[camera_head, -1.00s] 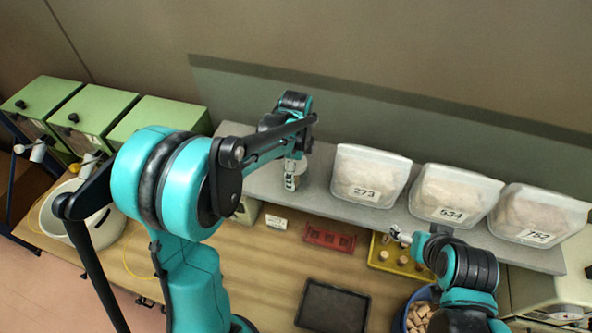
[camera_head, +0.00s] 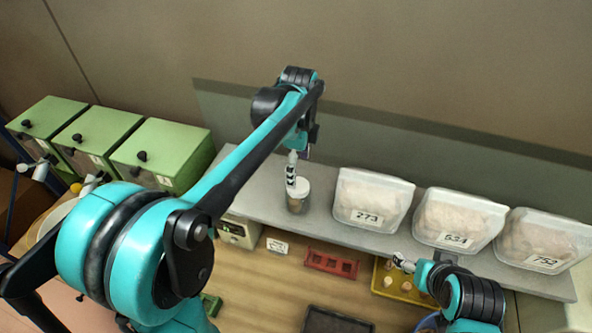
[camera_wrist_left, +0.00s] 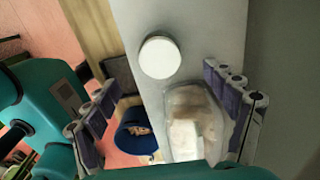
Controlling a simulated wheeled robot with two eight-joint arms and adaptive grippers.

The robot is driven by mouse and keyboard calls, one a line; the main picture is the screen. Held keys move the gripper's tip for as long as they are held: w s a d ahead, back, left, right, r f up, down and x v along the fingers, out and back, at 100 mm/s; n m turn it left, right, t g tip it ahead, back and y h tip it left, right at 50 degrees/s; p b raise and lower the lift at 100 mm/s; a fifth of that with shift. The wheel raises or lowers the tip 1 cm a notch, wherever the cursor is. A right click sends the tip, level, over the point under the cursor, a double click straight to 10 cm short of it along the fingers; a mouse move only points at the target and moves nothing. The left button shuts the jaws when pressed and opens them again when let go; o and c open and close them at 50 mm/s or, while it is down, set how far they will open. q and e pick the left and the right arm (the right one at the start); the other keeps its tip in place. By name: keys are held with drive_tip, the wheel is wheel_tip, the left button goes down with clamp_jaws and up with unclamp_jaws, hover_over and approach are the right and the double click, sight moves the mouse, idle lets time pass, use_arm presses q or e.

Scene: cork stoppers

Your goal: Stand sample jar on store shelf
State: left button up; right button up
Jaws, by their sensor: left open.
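The sample jar (camera_head: 298,204) has a white lid and brownish contents. It stands upright on the grey store shelf (camera_head: 258,190), left of the bin marked 273. My left gripper (camera_head: 292,170) is just above it, and a finger shows beside the lid. In the left wrist view the lid (camera_wrist_left: 160,57) lies beyond the spread, empty fingers (camera_wrist_left: 160,78), apart from both. My right gripper (camera_head: 403,263) is over the yellow tray's left part; its jaw gap is too small to make out.
Clear bins marked 273 (camera_head: 370,198), 534 (camera_head: 457,217) and 752 (camera_head: 541,238) fill the shelf to the right. Below are a red rack (camera_head: 331,263), a yellow tray (camera_head: 380,277) and a dark tray (camera_head: 335,322). Green boxes (camera_head: 160,150) stand left.

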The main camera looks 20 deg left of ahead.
use_arm(q)
drive_tip(key=shift+s+a+r+n, duration=0.1)
drive_tip(key=shift+s+r+n, duration=0.2)
drive_tip(key=shift+s, duration=0.05)
drive_tip(key=s+a+f+n+t, duration=0.1)
drive_tip(key=s+f+n+t, duration=0.1)
drive_tip(key=s+n, duration=0.6)
drive_tip(key=s+a+f+n+t, duration=0.1)
drive_tip(key=s+f+n+t, duration=0.1)
drive_tip(key=s+n+t, duration=0.3)
drive_tip(key=shift+s+a+f+n, duration=0.15)
drive_tip(key=shift+s+a+n, duration=0.15)
drive_tip(key=shift+s+n, duration=1.75)
drive_tip(key=shift+w+n, duration=0.35)
drive_tip(key=shift+w, duration=0.05)
drive_tip(key=shift+f, duration=0.1)
